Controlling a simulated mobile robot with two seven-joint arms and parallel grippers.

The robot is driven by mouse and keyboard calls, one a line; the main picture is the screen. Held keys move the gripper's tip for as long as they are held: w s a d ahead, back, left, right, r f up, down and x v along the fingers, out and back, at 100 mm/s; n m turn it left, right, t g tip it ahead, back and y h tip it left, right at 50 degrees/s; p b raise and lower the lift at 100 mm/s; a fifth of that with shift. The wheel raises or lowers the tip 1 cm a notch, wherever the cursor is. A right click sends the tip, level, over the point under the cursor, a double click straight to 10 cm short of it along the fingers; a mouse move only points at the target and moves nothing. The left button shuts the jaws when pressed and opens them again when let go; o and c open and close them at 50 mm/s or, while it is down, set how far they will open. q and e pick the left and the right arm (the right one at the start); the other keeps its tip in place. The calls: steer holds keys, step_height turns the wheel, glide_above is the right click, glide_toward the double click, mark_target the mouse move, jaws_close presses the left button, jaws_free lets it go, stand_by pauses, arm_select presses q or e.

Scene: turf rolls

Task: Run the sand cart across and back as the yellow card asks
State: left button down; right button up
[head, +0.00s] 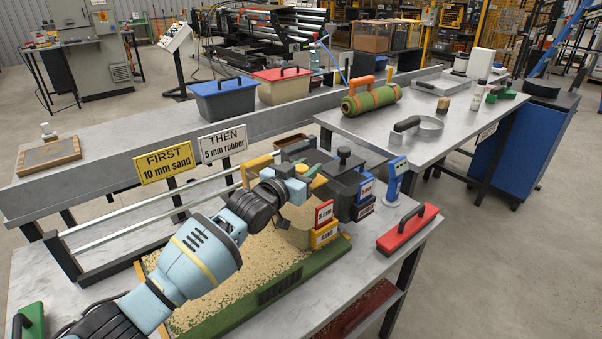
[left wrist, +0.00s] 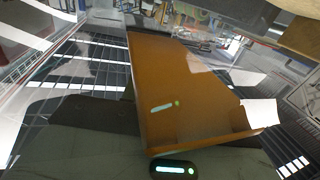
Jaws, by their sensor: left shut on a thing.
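The yellow card (head: 165,166) reads "FIRST 10 mm sand". The white card (head: 223,143) beside it reads "THEN 5 mm rubber". The sand cart (head: 324,235) has a yellow "SAND" label with a red "5 mm" plate above it. It stands at the right end of the sand-covered green turf (head: 225,275). My left gripper (head: 298,180) is shut at the top of this cart; the arm hides the exact grip. In the left wrist view a brown-orange panel (left wrist: 185,95) fills the middle; I cannot tell what it belongs to. My right gripper is not in view.
A dark cart (head: 345,183) with a blue "5 mm" plate stands close behind the sand cart. A red float (head: 407,232) lies to the right. A blue gauge (head: 396,178) stands nearby. Metal rails (head: 150,215) run behind the turf. Blue (head: 222,99) and red-lidded (head: 283,86) bins sit farther back.

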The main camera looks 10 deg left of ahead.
arm_select(q)
steer(key=shift+w+d, duration=0.25)
steer(key=shift+r, duration=0.1)
steer(key=c, duration=1.1)
jaws_free()
steer(key=shift+w+d, duration=0.1)
steer(key=shift+d, duration=0.05)
steer(key=shift+o, duration=0.2)
